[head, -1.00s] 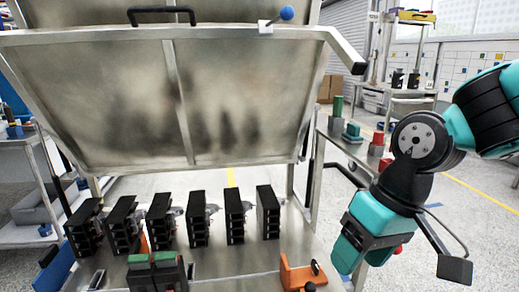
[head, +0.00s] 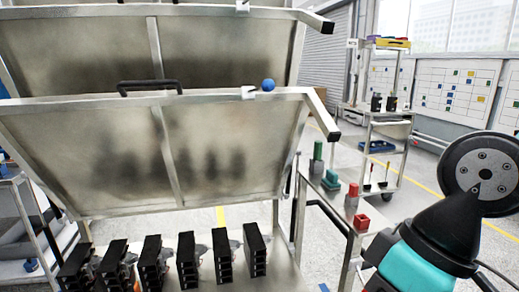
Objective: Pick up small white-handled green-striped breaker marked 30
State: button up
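I cannot pick out a white-handled green-striped breaker marked 30; no marking is readable at this size. Small dark upright items (head: 377,102) stand on the upper shelf of a cart at the back right. I cannot tell whether any of these is the breaker. My arm shows at the right edge, but my gripper is below the frame.
A row of several black blocks (head: 188,262) stands on the bench at the front. A side shelf holds green (head: 317,152) and red (head: 352,195) pieces. Floor shows beyond it.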

aim_at(375, 106)
jog(key=z, duration=0.05)
jog(key=k, duration=0.6)
jog(key=z, duration=0.55)
jog(key=i, duration=0.85)
jog(key=z, duration=1.2)
jog(key=i, duration=3.15)
jog(key=u, duration=1.1)
jog(key=i, duration=1.05)
jog(key=u, duration=0.55)
